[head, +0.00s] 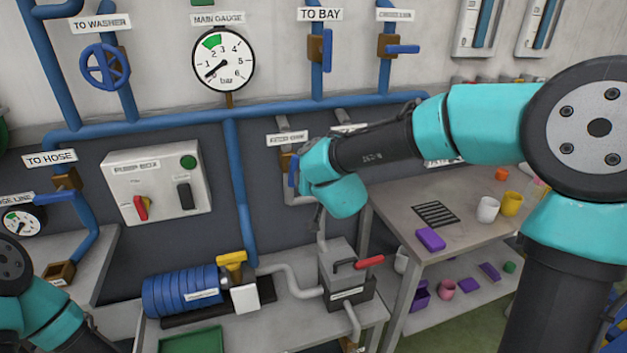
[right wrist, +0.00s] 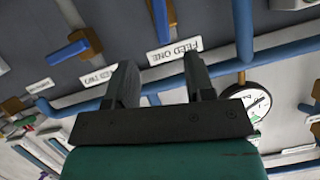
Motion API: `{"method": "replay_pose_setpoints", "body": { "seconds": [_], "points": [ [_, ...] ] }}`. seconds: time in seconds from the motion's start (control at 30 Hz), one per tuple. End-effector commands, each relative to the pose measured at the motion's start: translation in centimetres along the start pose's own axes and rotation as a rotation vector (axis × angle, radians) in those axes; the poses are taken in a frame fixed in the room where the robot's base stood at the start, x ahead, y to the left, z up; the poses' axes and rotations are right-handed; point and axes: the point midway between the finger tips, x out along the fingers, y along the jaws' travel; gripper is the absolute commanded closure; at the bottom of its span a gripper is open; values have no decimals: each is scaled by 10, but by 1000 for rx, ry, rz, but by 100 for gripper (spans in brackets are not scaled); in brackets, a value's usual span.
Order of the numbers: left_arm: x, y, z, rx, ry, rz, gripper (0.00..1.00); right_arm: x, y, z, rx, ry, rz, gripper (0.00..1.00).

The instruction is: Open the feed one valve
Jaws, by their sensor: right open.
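The feed one valve shows in the right wrist view at the top edge, with a blue lever (right wrist: 161,18) and a brown body partly cut off. Its lever runs up and down in that picture. The white FEED ONE label (right wrist: 174,50) lies beyond my fingers. In the head view the valve's blue lever (head: 292,170) shows just left of my right wrist, which partly hides the valve. My right gripper (right wrist: 158,62) is open, with nothing between its fingers, and apart from the lever. My left arm shows at lower left in the head view, but its gripper is out of frame.
The feed two valve (right wrist: 72,50), with its blue lever across its pipe, is left of feed one in the right wrist view. The pressure gauge (head: 223,60) and blue pipes are on the wall. Below stand a blue pump (head: 183,291) and a red-handled box (head: 345,285).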

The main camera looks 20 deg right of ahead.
Motion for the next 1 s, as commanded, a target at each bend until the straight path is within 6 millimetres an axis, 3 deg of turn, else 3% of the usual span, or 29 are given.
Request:
{"method": "replay_pose_setpoints", "body": {
  "seconds": [0.23,0.77,0.87,1.0],
  "points": [
    [0,0,0,0,0,0,57,-25,0,0,1,0,0,51],
    [0,0,0,0,0,0,57,-28,0,0,1,-1,0,51],
    [0,0,0,0,0,0,57,-24,2,7,-1,-13,1,51],
    [0,0,0,0,0,0,57,-9,9,40,-12,-74,3,51]
  ]
}}
